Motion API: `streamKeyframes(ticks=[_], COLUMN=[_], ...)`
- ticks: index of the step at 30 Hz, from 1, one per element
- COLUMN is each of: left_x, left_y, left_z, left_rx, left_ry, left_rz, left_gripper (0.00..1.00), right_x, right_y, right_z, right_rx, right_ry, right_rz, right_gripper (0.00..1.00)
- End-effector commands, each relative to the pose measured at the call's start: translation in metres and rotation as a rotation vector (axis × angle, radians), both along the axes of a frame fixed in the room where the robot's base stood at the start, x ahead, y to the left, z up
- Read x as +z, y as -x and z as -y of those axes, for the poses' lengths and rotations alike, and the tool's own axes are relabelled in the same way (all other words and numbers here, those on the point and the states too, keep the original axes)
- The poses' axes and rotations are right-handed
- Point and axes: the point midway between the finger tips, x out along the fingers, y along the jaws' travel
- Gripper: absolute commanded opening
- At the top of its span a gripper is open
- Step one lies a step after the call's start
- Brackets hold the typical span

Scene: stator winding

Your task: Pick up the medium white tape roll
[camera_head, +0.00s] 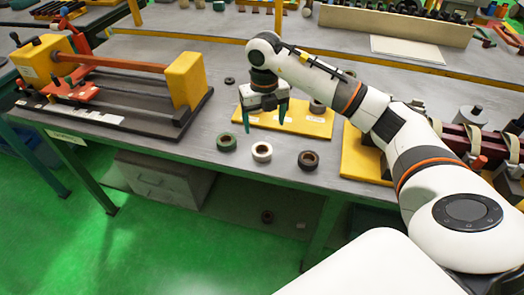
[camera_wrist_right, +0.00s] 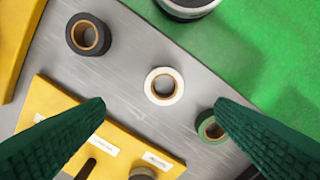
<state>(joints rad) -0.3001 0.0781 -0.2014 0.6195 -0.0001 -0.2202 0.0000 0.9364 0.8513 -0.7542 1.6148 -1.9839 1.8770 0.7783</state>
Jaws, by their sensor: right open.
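The white tape roll (camera_head: 262,151) lies flat on the grey table near its front edge, between a green roll and a dark roll. In the right wrist view the white roll (camera_wrist_right: 164,86) lies between and beyond the two fingertips, clear of both. My right gripper (camera_head: 264,117) is open and empty, pointing down above the yellow board, behind the white roll. Its green fingers (camera_wrist_right: 160,103) also show in the right wrist view. My left gripper is not in view.
A green tape roll (camera_head: 226,142) and a dark tape roll (camera_head: 308,160) flank the white one. A yellow board (camera_head: 300,121) with labels lies behind them. A yellow and red winding fixture (camera_head: 185,80) stands at the left. The table's front edge is close to the rolls.

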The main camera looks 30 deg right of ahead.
Motion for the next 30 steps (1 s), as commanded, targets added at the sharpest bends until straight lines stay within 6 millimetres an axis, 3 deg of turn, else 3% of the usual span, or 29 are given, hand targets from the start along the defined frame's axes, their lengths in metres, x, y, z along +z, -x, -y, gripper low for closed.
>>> streamKeyframes(ticks=[6, 14, 21, 30], left_x=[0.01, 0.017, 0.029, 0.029], left_y=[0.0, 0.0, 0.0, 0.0], left_z=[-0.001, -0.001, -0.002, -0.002], left_rx=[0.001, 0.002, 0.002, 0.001], left_ry=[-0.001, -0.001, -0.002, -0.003], left_rz=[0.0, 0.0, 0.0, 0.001], left_gripper=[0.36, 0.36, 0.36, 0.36], right_x=[-0.038, -0.059, -0.095, -0.105], right_y=[0.001, 0.001, 0.001, 0.0], right_z=[-0.002, -0.003, -0.006, -0.006], right_rx=[0.003, 0.005, 0.005, 0.006], right_ry=[-0.004, -0.005, -0.006, -0.006], right_rz=[-0.005, -0.004, -0.004, -0.001], right_gripper=[0.79, 0.79, 0.79, 0.79])
